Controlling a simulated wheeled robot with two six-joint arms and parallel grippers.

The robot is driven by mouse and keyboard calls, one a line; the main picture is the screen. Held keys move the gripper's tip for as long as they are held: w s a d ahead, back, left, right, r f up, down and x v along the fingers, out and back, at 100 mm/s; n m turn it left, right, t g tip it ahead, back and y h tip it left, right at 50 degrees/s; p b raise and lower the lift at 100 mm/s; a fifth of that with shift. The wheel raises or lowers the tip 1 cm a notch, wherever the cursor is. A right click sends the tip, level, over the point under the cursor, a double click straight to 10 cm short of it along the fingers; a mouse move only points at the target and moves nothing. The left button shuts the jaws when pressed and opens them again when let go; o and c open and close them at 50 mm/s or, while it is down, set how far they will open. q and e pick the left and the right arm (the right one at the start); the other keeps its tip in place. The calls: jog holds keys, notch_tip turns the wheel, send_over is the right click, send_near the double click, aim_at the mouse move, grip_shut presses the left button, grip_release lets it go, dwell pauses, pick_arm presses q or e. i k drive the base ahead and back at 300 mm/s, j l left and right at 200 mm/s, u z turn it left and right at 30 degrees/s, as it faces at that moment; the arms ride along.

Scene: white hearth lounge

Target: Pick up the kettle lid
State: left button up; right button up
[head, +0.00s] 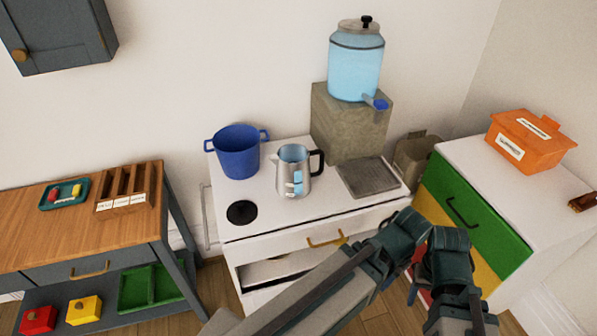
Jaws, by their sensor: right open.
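A silver kettle (292,178) with a black handle stands upright on the white counter (300,207). Its top is open and light blue shows inside. A flat round black disc (241,212) lies near the counter's left front corner. It may be the kettle lid, but I cannot tell it from a hob plate. My right gripper (421,275) is open at the lower right, in front of the counter and apart from the kettle and disc. Its fingertips are hard to make out.
A blue pot (236,152) stands behind the disc. A water dispenser (356,62) on a stone block (348,125) stands at the back right. An orange box (526,142) sits on the right cabinet. A wooden-topped table (95,232) stands at left. The counter's front middle is clear.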

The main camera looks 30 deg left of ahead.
aim_at(244, 211)
jog(key=l+u, duration=0.1)
jog(key=u, duration=0.3)
jog(key=k+u, duration=0.1)
jog(key=u, duration=0.75)
jog(key=k+u, duration=0.15)
jog(key=u, duration=0.25)
